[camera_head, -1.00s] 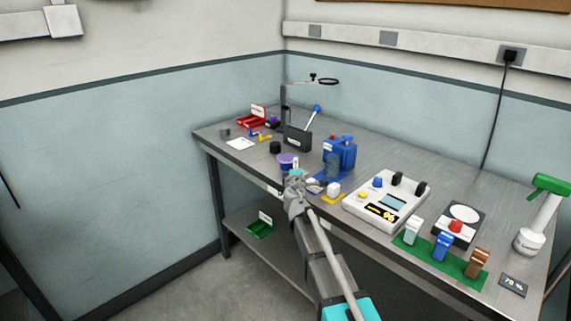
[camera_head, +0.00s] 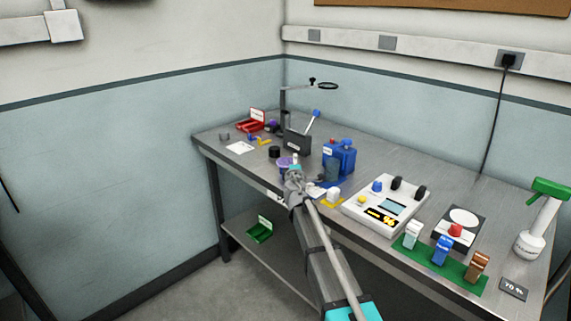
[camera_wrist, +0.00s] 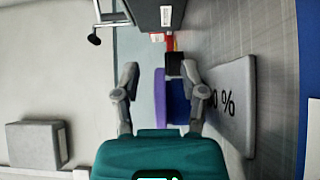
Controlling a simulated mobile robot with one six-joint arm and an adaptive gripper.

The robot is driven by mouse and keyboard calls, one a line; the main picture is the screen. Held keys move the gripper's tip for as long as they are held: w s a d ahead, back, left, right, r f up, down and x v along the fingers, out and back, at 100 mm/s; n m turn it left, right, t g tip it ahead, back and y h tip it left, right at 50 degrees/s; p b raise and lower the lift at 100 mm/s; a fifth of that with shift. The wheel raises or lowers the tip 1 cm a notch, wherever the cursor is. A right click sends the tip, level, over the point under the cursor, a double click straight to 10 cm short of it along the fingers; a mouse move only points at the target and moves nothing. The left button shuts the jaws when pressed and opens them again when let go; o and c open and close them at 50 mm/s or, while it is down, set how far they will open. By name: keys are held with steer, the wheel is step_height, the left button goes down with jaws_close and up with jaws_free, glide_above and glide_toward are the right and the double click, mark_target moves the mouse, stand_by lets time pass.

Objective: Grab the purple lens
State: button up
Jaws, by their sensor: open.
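My gripper (camera_head: 294,170) is over the front edge of the bench, and its open fingers show in the wrist view (camera_wrist: 160,74). A tub with a purple rim (camera_head: 284,161) is just beyond it. In the wrist view the purple rim (camera_wrist: 160,98) shows between the fingers, over a blue body (camera_wrist: 178,102). I cannot tell whether the fingers touch it. A small purple thing (camera_head: 271,124) sits farther back beside the red tray; it may be the purple lens, but it is too small to tell.
A black cylinder (camera_head: 274,151) stands behind the tub, and a dark rack (camera_head: 297,143) beyond. A blue container (camera_head: 345,153) and a white device (camera_head: 376,216) are to the right.

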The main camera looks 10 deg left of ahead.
steer(key=shift+w+a, duration=0.1)
steer(key=shift+w, duration=0.7)
jaws_close()
